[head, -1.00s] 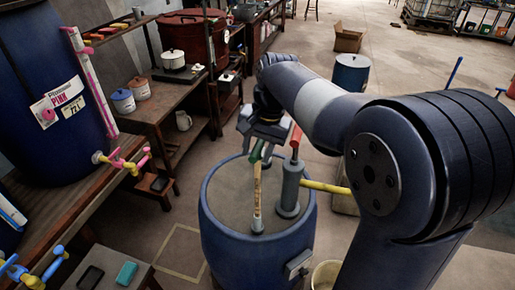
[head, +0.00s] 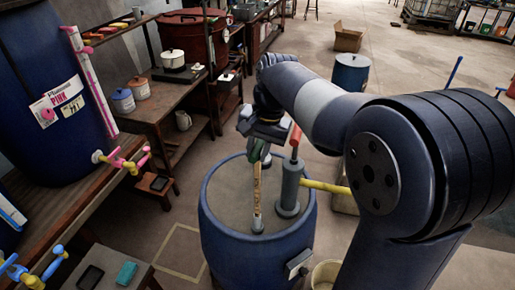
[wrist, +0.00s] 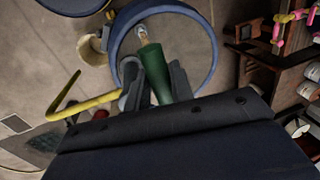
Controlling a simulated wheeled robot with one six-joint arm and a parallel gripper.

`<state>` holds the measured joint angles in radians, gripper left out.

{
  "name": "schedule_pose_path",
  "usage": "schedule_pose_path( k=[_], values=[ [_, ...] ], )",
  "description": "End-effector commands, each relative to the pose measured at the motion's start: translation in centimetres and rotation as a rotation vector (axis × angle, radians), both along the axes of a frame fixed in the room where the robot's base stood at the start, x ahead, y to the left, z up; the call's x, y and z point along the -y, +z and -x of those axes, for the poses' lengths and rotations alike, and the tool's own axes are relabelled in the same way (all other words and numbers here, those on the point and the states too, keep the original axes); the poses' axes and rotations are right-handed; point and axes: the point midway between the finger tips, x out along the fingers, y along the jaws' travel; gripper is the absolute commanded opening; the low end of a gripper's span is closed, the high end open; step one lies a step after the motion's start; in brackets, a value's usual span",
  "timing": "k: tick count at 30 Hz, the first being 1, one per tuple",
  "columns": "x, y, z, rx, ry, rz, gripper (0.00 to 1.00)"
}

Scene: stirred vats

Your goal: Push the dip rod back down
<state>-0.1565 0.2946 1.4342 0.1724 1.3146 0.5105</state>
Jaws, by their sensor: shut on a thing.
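The dip rod (head: 257,188) is a pale, yellowish rod with a green handle. It stands nearly upright out of a grey collar (head: 257,222) in the lid of the blue vat (head: 250,258), with a long stretch showing above the lid. My gripper (head: 259,151) is shut on the green handle from above. In the wrist view the green handle (wrist: 152,75) sits between my two fingers, with the rod's far end running to the vat lid. The part of the rod below the lid is hidden.
A grey post (head: 289,190) with a red top and a yellow lever (head: 326,187) stands close right of the rod on the same lid. A bench with a large blue barrel (head: 50,95) and pink taps is on the left. A cream bucket (head: 325,274) stands at the vat's front right.

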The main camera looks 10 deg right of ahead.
Motion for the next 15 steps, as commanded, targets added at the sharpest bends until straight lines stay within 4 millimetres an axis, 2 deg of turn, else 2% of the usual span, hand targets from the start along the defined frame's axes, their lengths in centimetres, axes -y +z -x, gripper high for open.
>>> schedule_pose_path(
  k=[5, 8, 15],
  values=[
    [-0.1, -3.0, 0.0, 0.001, 0.001, -0.003, 0.0],
    [-0.1, -5.8, 0.0, 0.0, 0.001, -0.003, 0.0],
    [-0.1, -14.0, -0.1, 0.0, 0.0, -0.002, 0.0]
  ],
)
